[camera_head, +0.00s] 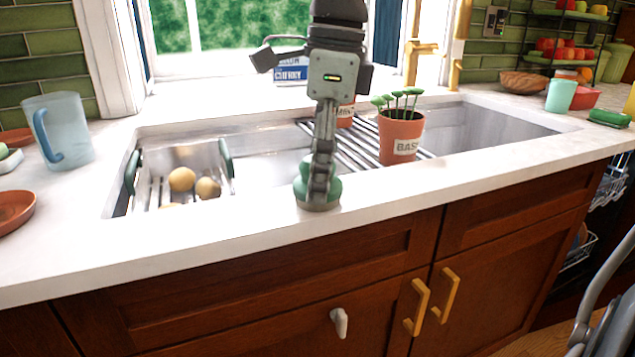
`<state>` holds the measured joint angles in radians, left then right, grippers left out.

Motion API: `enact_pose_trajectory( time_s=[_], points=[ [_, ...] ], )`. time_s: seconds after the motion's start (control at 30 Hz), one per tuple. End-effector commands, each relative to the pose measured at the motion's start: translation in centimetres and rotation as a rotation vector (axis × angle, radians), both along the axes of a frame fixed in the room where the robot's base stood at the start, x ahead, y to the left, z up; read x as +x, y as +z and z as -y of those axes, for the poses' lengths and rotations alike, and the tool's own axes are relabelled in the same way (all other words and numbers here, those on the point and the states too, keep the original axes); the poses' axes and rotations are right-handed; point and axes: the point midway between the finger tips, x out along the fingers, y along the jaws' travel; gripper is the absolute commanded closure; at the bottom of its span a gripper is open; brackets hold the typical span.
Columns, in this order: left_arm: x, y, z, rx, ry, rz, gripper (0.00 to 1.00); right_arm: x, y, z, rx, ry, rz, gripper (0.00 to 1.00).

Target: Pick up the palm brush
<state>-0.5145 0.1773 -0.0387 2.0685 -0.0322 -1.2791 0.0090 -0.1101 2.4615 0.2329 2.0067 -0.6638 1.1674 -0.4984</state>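The palm brush (333,188) has a round green top over a greyish base. It stands upright on the strip of counter at the front edge of the sink, close to the cabinet side. My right gripper (320,190) points straight down over it, its arm coming in from the top of the picture. The fingers are seen edge-on, one behind the other, and the near finger covers the middle of the brush. The fingertips are level with the brush. I cannot tell whether they grip it or stand open around it. My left gripper is not in view.
A potted basil plant (401,139) stands on the sink's drying rack. A basket (182,156) holding round yellowish items sits in the sink's left part. A blue pitcher (67,132) stands at left. At right are a mint cup (560,95) and a green sponge (609,118).

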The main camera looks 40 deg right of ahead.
Motion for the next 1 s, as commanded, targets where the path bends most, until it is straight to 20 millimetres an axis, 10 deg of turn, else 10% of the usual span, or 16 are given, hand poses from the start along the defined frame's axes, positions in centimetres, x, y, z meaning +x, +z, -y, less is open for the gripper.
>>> enact_pose_trajectory(
  time_s=[0.13,0.57,1.0],
  points=[
    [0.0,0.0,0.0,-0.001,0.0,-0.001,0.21,0.0,0.0,0.0,0.0,0.0,0.0,0.17],
    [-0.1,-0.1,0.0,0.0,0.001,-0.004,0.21,0.0,0.1,0.0,0.0,0.0,0.001,0.7],
    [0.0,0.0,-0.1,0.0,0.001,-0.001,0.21,0.1,2.6,0.0,0.002,0.0,0.006,0.72]
  ],
)
